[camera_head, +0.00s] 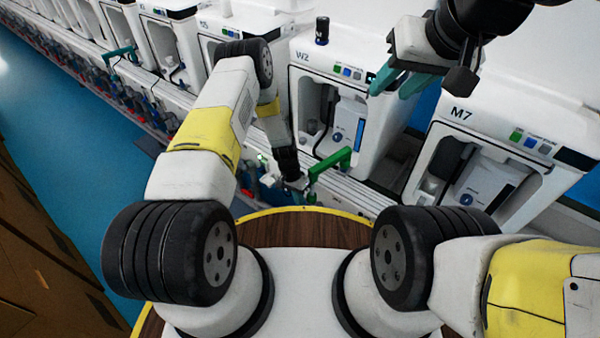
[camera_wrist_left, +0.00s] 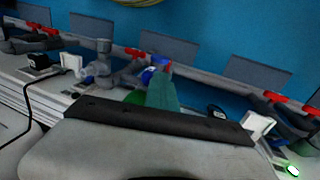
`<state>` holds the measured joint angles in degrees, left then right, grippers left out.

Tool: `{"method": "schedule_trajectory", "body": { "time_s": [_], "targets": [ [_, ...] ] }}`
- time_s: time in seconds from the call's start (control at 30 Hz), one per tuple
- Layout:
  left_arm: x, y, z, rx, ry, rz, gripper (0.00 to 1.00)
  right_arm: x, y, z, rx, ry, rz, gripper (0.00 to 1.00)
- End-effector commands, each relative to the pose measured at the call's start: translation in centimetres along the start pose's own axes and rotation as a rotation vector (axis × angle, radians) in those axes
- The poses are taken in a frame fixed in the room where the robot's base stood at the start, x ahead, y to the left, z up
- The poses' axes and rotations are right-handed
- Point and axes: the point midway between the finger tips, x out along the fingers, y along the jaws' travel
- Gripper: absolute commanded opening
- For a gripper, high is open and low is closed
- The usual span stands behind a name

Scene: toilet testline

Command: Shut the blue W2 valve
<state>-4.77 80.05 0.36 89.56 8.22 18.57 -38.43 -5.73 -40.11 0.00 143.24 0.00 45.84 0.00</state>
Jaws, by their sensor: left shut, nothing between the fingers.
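The W2 unit (camera_head: 302,78) is the white machine in the middle of the head view. In the left wrist view a small blue valve handle (camera_wrist_left: 149,75) shows among the pipe fittings, just beyond and left of my left fingertips. Whether they touch it I cannot tell. My left gripper (camera_wrist_left: 163,75) is shut and empty, its teal fingers pointing away. My right gripper (camera_head: 400,83) is open and empty, above and between W2 and M7.
The M7 unit (camera_head: 480,160) stands right of W2, and more white units run off to the upper left. Red valve handles (camera_wrist_left: 275,97) and grey pipes flank the blue handle. A round wooden tabletop (camera_head: 300,228) with a yellow rim lies close in front.

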Motion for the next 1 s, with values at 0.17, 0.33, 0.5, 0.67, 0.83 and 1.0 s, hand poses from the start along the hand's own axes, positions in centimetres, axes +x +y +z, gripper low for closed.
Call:
{"method": "schedule_trajectory", "body": {
  "time_s": [0.17, 0.33, 0.5, 0.67, 0.83, 1.0],
  "targets": [
    [-0.1, 0.3, 0.0, 0.001, 0.0, 0.001, 0.0, 0.0, 0.0, 0.0, 0.0, 0.0, 0.0, 0.38],
    [-0.1, 0.6, 0.0, 0.001, 0.0, 0.002, 0.0, 0.0, 0.0, 0.0, 0.0, 0.0, 0.0, 0.38],
    [-0.2, 0.9, -0.1, 0.002, 0.001, 0.002, 0.0, 0.0, 0.0, 0.0, 0.0, 0.0, 0.0, 0.38],
    [-0.2, 1.4, 0.0, 0.001, 0.0, 0.003, 0.0, 0.0, 0.0, 0.0, 0.0, 0.0, 0.0, 0.38],
    [-0.2, 1.6, 0.0, 0.001, -0.001, 0.002, 0.0, 0.0, 0.0, 0.0, 0.0, 0.0, 0.0, 0.38],
    [-0.2, 1.7, 0.0, 0.001, 0.0, 0.002, 0.0, 0.0, 0.0, 0.0, 0.0, 0.0, 0.0, 0.38]
  ]
}}
